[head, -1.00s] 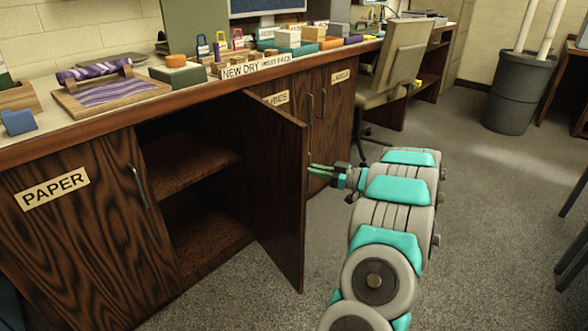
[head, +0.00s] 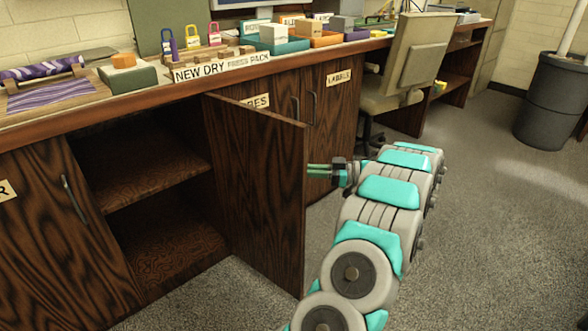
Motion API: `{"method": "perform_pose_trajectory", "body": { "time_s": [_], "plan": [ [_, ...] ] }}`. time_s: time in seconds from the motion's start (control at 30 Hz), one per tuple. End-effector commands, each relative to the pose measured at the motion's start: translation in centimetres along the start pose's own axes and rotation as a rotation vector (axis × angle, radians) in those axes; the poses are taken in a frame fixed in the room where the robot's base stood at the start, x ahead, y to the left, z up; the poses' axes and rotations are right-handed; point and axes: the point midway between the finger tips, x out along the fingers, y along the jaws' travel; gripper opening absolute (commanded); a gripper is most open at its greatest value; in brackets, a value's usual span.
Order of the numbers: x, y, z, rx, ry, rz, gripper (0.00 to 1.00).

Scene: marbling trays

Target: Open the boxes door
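A dark wood cabinet door (head: 258,195) stands open in the head view, swung outward with its plain inner face towards me. Its outer face and any label there are hidden. To its left, the open compartment (head: 150,170) shows a shelf and no contents. Behind the door's top edge, a partly hidden label ending in "ES" (head: 258,102) is on the cabinet front. My gripper (head: 312,170) is just right of the open door's free edge, pointing left, its green fingers close together. The tips end at or behind that edge, so contact and grip are unclear.
A closed "LABELS" door (head: 335,115) is behind my gripper. The left closed door (head: 45,240) has a metal handle. The counter (head: 130,105) bears boxes, padlocks and a "NEW DRY PRESS PACK" sign. A chair (head: 405,75) and bin (head: 550,100) stand right; carpet (head: 480,230) is clear.

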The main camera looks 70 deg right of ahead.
Motion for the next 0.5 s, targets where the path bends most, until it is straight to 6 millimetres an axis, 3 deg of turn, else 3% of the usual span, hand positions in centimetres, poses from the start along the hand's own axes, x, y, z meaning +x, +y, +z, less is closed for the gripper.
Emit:
{"method": "perform_pose_trajectory", "body": {
  "time_s": [0.43, 0.47, 0.5],
  "plan": [
    [-0.13, -0.07, -0.10, -0.002, 0.000, -0.001, 0.00],
    [-0.13, -0.06, -0.10, -0.002, 0.000, -0.001, 0.17],
    [-0.13, -0.07, -0.09, -0.002, 0.000, -0.001, 0.21]
  ]
}}
